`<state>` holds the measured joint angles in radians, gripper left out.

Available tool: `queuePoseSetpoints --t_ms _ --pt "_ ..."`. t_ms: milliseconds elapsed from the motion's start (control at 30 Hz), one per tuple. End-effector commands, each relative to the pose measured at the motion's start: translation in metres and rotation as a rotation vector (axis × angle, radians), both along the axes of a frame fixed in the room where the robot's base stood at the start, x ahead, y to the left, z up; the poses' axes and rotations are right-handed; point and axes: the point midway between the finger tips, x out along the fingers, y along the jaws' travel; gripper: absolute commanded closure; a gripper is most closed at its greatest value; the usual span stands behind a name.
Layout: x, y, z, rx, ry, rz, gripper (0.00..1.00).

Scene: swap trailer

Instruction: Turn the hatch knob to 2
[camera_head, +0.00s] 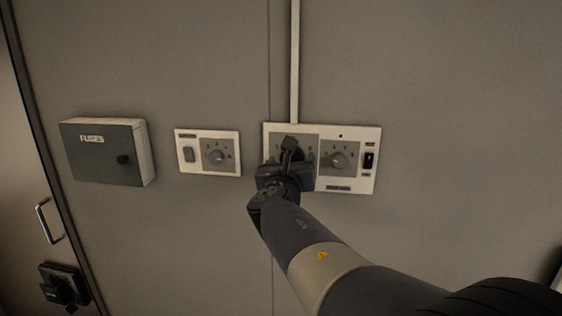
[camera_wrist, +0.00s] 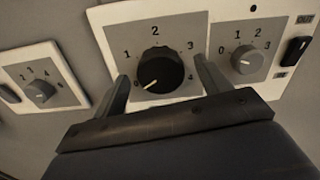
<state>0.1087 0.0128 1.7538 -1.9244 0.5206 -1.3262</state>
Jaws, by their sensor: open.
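A large black knob (camera_wrist: 160,70) is on a wall panel (camera_head: 372,183) in the wrist view, with marks 1, 2, 3 and 4 around it. Its white pointer line points down and left, below the 1. The 2 is at the top of the dial. My gripper (camera_wrist: 162,74) is open, one finger on each side of the knob, with gaps visible between fingers and knob. In the head view my gripper (camera_head: 289,150) hides most of this knob. I cannot read which knob is labelled hatch.
A smaller grey knob (camera_head: 338,160) and a black switch (camera_head: 369,160) share the panel on the right. A separate plate (camera_head: 207,168) with another grey knob (camera_head: 218,157) is left. A dark box (camera_head: 105,155) sticks out farther left.

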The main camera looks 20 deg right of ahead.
Motion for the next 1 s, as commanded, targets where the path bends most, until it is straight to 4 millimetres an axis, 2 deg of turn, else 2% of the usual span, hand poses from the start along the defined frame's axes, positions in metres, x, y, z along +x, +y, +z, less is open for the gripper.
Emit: queuePoseSetpoints --t_ms 367,900,1000 --pt "0.0037 -0.0027 -0.0002 0.001 -0.001 0.000 0.29" --pt "0.0035 -0.0024 -0.0002 0.001 -0.001 0.000 0.72" --pt "0.0035 -0.0024 -0.0003 0.002 -0.002 0.000 0.72"
